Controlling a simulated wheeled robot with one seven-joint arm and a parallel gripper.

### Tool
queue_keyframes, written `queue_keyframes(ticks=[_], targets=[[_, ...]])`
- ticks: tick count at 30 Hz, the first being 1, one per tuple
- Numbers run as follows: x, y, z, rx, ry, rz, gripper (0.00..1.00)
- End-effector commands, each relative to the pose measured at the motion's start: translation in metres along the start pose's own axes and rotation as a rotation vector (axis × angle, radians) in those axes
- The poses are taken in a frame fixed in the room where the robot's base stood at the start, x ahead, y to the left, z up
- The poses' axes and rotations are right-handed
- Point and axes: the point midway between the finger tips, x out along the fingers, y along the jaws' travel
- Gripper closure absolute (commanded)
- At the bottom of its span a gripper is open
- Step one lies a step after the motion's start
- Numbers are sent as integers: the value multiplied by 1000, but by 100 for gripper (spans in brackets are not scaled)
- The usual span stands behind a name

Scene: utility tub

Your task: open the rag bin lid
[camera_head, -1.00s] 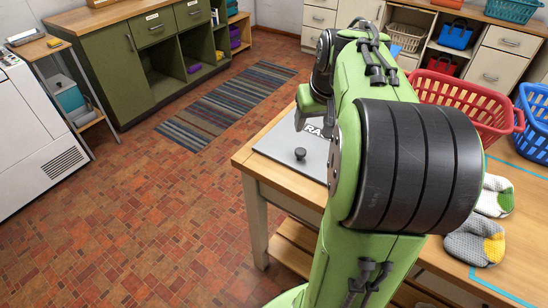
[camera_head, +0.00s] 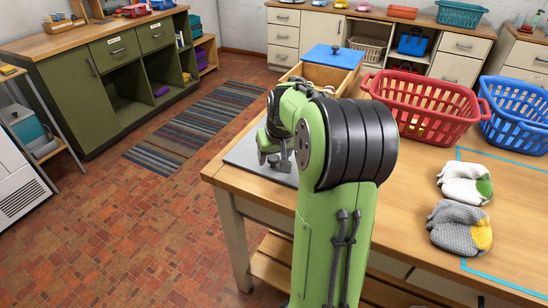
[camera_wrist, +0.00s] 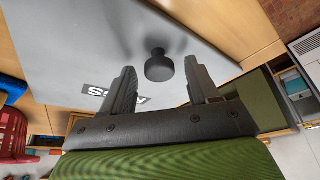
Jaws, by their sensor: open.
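The rag bin lid is a flat grey panel (camera_head: 243,154) lying level at the worktop's left end, partly hidden by my arm in the head view. In the wrist view the lid (camera_wrist: 85,45) fills much of the picture, with part of a dark label lettered in white. Its round black knob (camera_wrist: 158,66) stands up from it. My gripper (camera_wrist: 160,76) is open, its two dark fingers apart on either side of the knob in that view. Contact is not visible. In the head view my gripper (camera_head: 273,156) is low over the lid.
A wooden box with a blue lid (camera_head: 332,56) stands behind my arm. A red basket (camera_head: 425,108) and a blue basket (camera_head: 517,115) stand at the right. White-green (camera_head: 465,184) and grey-yellow (camera_head: 459,228) cloth bundles lie on the worktop (camera_head: 400,230). Open floor lies left.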

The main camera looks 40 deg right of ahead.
Motion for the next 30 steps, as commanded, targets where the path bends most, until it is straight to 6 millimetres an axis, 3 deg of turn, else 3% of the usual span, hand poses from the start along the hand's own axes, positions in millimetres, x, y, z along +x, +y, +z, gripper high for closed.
queue_keyframes(ticks=[4, 16, 30], targets=[[-1, 0, 0, 0, 1, 0, 40], [-1, 0, 0, 0, 0, 0, 100], [-14, 1, -7, 11, -26, -23, 100]])
